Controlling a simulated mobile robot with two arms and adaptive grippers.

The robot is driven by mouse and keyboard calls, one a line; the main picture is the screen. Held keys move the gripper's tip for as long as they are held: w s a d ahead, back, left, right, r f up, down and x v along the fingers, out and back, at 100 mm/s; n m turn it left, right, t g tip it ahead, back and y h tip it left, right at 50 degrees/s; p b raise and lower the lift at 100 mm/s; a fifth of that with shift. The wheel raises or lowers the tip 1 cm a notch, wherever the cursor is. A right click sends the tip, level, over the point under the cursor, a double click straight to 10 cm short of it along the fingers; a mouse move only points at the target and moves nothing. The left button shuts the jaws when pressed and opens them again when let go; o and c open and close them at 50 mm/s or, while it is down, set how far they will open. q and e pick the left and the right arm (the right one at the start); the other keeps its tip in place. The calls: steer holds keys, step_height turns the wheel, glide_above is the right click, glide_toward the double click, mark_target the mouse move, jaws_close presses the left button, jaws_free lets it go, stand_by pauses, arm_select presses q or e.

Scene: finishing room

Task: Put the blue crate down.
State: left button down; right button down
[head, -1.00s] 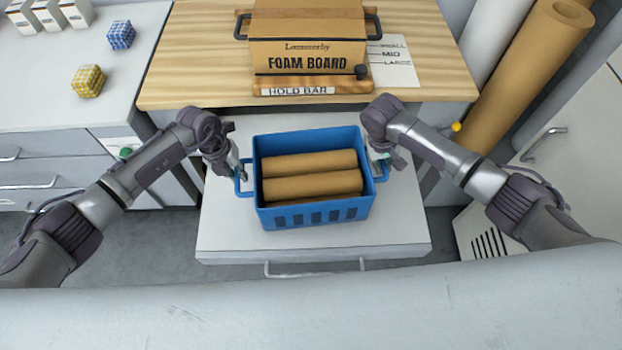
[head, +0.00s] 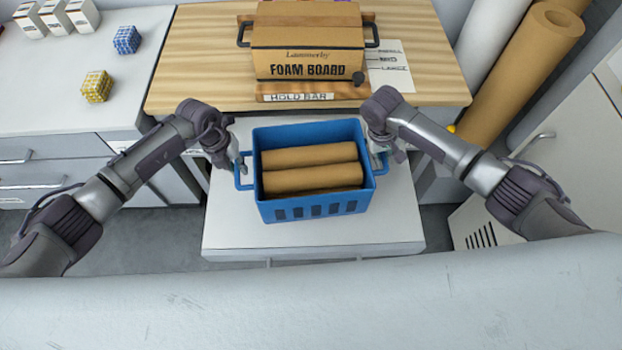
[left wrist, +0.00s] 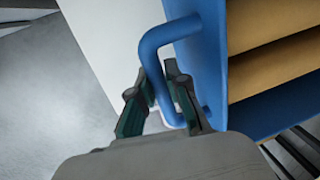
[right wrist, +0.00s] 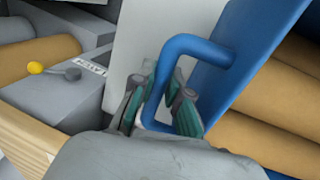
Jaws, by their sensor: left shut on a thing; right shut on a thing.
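The blue crate (head: 290,201) is in the middle of the head view, upright, with brown rolls (head: 310,175) lying in it. It is over the white top (head: 225,225) of a low unit; I cannot tell whether its base touches that top. My left gripper (head: 235,166) is shut on the crate's left handle, which shows in the left wrist view (left wrist: 170,32). My right gripper (head: 384,158) is shut on the right handle, which shows in the right wrist view (right wrist: 195,46). The crate's underside is hidden.
Behind the crate is a wooden bench (head: 195,75) with a foam board box (head: 307,50) and a hold bar (head: 300,97). A white counter (head: 60,105) with small patterned cubes is at left. Tall brown rolls (head: 520,75) lean at right. White top shows around the crate.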

arm_select(q)
steer(key=shift+r, duration=0.15)
arm_select(e)
steer(key=shift+r, duration=0.1)
stand_by(0.4)
